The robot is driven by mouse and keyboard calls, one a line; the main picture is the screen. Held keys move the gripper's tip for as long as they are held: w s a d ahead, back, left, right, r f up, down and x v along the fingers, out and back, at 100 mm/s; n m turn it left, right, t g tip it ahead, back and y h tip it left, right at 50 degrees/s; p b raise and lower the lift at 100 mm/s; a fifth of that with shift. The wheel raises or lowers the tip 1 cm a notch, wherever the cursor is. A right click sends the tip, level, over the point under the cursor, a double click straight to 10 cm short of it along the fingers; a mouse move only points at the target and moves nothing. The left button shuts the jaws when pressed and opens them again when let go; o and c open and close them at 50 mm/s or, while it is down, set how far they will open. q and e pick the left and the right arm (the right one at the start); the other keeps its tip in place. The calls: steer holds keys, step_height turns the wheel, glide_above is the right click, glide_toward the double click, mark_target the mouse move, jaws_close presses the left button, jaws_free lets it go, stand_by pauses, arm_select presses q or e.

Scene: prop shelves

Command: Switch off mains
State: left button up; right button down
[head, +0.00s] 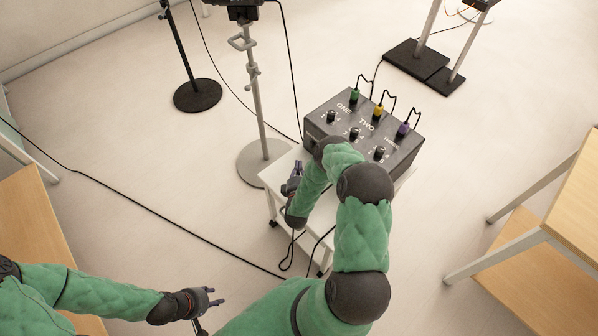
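A dark grey box (335,101) sits on a small white trolley (272,176). Its sloped top is marked ONE, TWO and a third label, with three black knobs (354,133) in a row. Green, yellow and purple plugs with black cables stand along its far edge. No part plainly marked as mains shows. My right arm reaches over the trolley and covers the box's near corner. My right gripper (292,184) is left of the box, above the trolley; its fingers are too small to read. My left gripper (218,297) is low at the bottom left, apart from the box, its fingers spread and empty.
A grey stand (262,160) rises beside the trolley, with a black round-based stand (197,95) behind. Black cables cross the floor. Wooden shelves stand at left (35,215) and right (565,195). Dark-based posts (425,68) stand at the back right.

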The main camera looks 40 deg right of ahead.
steer(key=b+x, duration=0.1)
steer(key=x, duration=0.4)
steer(key=shift+f, duration=0.1)
steer(key=d, duration=0.1)
steer(key=d+b, duration=0.1)
steer(key=d, duration=0.1)
steer(key=shift+w+d+f, duration=0.15)
steer(key=shift+w+f, duration=0.1)
steer(key=shift+w, duration=0.1)
steer(key=shift+d, duration=0.45)
steer(key=shift+b, duration=0.3)
steer(key=shift+d+f+n+t+h+b, duration=0.3)
steer(key=shift+d+f+n+b, duration=0.15)
steer(key=shift+b, duration=0.75)
steer(key=shift+r, duration=0.2)
steer(key=v, duration=1.2)
steer(key=shift+f, duration=0.1)
